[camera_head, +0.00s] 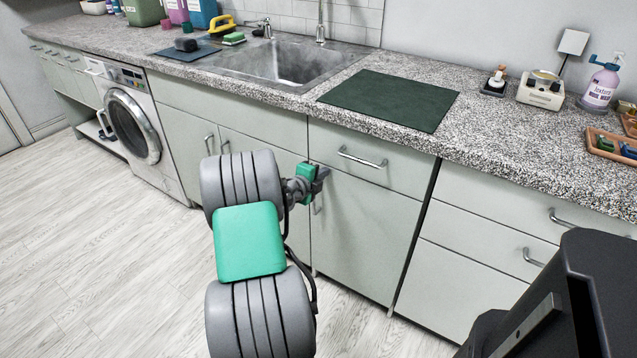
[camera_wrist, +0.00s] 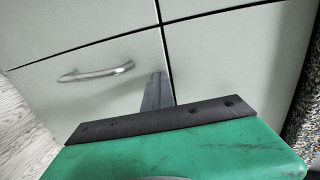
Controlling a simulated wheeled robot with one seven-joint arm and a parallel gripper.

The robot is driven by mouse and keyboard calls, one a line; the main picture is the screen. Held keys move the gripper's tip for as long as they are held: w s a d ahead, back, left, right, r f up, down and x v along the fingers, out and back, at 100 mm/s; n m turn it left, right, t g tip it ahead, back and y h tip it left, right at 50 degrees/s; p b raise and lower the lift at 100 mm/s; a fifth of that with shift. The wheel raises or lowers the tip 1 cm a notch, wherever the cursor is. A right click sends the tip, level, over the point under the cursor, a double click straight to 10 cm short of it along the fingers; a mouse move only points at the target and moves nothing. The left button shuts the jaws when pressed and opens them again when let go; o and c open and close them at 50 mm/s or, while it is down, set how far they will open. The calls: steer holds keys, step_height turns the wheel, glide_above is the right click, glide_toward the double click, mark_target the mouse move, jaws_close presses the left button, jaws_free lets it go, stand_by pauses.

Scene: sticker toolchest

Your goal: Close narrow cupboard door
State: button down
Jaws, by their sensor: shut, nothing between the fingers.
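The narrow cupboard door (camera_head: 362,238) is the pale green panel below a single drawer, right of the double-door cupboard. It looks flush or nearly flush with the fronts around it; no clear opening shows. Its upright metal handle (camera_head: 318,204) is near its left edge, and also shows in the wrist view (camera_wrist: 97,72). My gripper (camera_head: 324,173) is shut and empty in front of the door's upper left corner. In the wrist view, its dark fingers (camera_wrist: 158,90) overlap the seam between door and drawer. I cannot tell whether they touch. My gripper hides part of that corner.
The drawer (camera_head: 370,160) above the door has a protruding bar handle (camera_head: 362,158). Wider drawers (camera_head: 470,260) stand to the right, and the double-door cupboard (camera_head: 255,160) and a washing machine (camera_head: 133,125) to the left. The granite countertop (camera_head: 490,130) overhangs slightly. The floor in front is clear.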

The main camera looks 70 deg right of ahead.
steer(key=shift+w+d+r, duration=0.1)
steer(key=shift+d+r, duration=0.1)
steer(key=shift+r, duration=0.2)
steer(key=a+f+b+v, duration=0.1)
steer(key=f+v, duration=0.1)
steer(key=v, duration=1.2)
steer(key=w+a+r+n+t+y+p, duration=0.2)
steer(key=w+a+r+n+y+p, duration=0.15)
steer(key=a+n+p, duration=0.35)
steer(key=w+a+r+n+t+y+p, duration=0.2)
steer(key=w+a+r+n, duration=0.3)
steer(key=a, duration=0.4)
steer(key=w+a+r+n+t+y+p, duration=0.1)
steer(key=w+a+r+n+y+p, duration=0.1)
steer(key=w+a+r+n+p, duration=0.4)
steer(key=s+a+r+n+y+p, duration=0.2)
steer(key=a+r+n, duration=0.1)
steer(key=a+n, duration=0.3)
steer(key=s+a+r+n+y+p, duration=0.2)
steer(key=a+n, duration=0.5)
steer(key=a, duration=0.4)
steer(key=s+a+r+n+y+p, duration=0.2)
steer(key=s+a+r+n+p, duration=0.1)
steer(key=a, duration=0.6)
step_height(320, 180, up, 2)
steer(key=n+p, duration=0.1)
steer(key=n, duration=0.2)
steer(key=shift+s+y, duration=0.35)
steer(key=shift+s, duration=0.05)
steer(key=shift+r, duration=0.1)
